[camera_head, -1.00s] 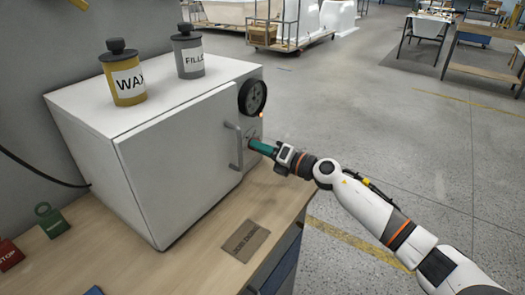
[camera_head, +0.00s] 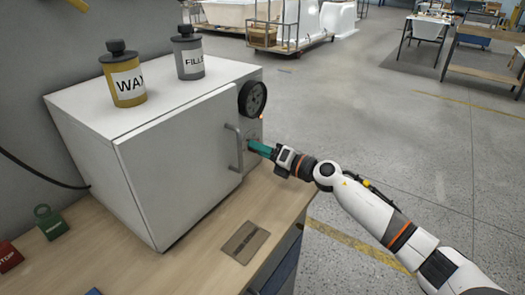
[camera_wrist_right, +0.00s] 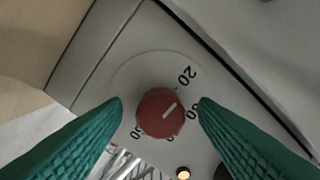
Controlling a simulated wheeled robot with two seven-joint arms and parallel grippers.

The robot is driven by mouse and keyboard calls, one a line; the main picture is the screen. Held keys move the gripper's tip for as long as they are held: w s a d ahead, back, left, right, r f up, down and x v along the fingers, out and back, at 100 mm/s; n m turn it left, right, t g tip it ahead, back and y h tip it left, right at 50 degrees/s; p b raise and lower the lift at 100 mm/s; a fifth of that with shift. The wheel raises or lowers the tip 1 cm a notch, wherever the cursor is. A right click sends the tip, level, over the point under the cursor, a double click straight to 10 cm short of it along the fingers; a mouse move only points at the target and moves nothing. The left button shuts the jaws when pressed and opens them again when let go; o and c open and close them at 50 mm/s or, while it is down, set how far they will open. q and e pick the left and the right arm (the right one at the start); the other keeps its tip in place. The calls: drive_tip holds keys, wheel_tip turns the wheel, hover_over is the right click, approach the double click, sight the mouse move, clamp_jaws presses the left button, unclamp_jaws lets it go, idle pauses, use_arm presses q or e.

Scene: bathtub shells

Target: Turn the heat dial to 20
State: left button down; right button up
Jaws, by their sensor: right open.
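The heat dial (camera_wrist_right: 160,113) is a round red knob with a white pointer line, on a pale panel. In the right wrist view its line points to the upper right, between the number 20 (camera_wrist_right: 187,75) and a partly covered number below it. Another partly legible number shows at the dial's lower left. My right gripper (camera_head: 254,147) is at the front of the white oven (camera_head: 180,165). Its green fingers are open, one on each side of the dial; contact cannot be told. In the head view the dial cannot be made out behind the fingers. My left gripper is not in view.
A grey door handle (camera_head: 235,148) stands just left of my right gripper. A black round gauge (camera_head: 252,98) is above it. A wax can (camera_head: 125,80) and a filler can (camera_head: 188,55) stand on the oven. A small plate (camera_head: 244,242) lies on the bench.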

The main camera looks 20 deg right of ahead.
drive_tip(key=b+v, duration=0.1)
drive_tip(key=v, duration=0.4)
drive_tip(key=b+v, duration=0.1)
drive_tip(key=v, duration=0.5)
drive_tip(key=shift+d+f, duration=0.1)
drive_tip(key=shift+f, duration=0.1)
drive_tip(key=shift+s+d+r, duration=0.15)
drive_tip(key=shift+s+d, duration=0.1)
drive_tip(key=shift+s, duration=0.1)
